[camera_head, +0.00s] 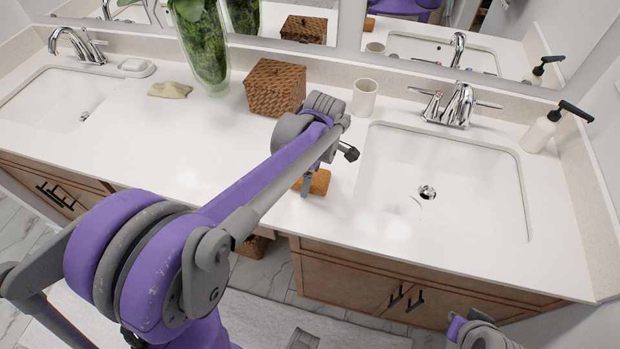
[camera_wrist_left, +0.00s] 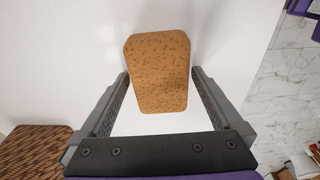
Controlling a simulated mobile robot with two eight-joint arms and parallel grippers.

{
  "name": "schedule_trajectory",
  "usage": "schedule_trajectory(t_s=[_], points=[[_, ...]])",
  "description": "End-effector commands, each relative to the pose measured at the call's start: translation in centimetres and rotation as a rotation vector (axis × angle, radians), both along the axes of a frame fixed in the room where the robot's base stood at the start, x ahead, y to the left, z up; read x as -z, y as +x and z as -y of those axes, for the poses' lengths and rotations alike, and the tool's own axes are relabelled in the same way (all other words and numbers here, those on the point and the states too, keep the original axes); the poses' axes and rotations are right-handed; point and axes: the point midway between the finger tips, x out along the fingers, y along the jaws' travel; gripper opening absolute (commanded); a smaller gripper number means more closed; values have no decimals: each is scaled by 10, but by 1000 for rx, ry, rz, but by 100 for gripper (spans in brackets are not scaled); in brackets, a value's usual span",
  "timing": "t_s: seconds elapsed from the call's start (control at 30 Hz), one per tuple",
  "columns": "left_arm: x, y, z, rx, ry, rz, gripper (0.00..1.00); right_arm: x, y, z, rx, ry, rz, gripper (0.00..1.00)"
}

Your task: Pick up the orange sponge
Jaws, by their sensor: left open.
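The orange sponge (camera_head: 320,182) lies on the white counter, left of the right-hand sink, partly hidden by my left gripper (camera_head: 309,186) in the head view. In the left wrist view the sponge (camera_wrist_left: 158,75) is a speckled orange-brown block. It lies between the two grey fingers of my left gripper (camera_wrist_left: 160,73), with its far end beyond the fingertips. The left gripper is open, with white counter showing between each finger and the sponge. A grey and purple part of my right arm shows at the bottom edge of the head view; its jaws do not show.
A woven box (camera_head: 275,88) and a white cup (camera_head: 365,98) stand behind the left gripper. The right sink (camera_head: 440,185) and faucet (camera_head: 459,104) are to the right. A plant vase (camera_head: 203,50) and a crumpled beige cloth (camera_head: 170,90) are farther left. The middle-left counter is clear.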

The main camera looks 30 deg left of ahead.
Motion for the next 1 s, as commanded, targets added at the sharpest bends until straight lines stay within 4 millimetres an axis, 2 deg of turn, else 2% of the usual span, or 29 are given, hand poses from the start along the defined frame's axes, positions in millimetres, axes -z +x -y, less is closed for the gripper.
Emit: schedule_trajectory(t_s=[0.23,0.6,0.7,0.87,1.0], points=[[2,0,0,0,0,0,100,0,0,0,0,0,0,0],[2,0,0,0,0,0,33,0,0,0,0,0,0,0],[2,0,0,0,0,0,19,0,0,0,0,0,0,0],[1,0,0,0,0,0,19,0,0,0,0,0,0,0],[-13,0,0,0,0,1,19,-2,0,0,0,0,1,0]])
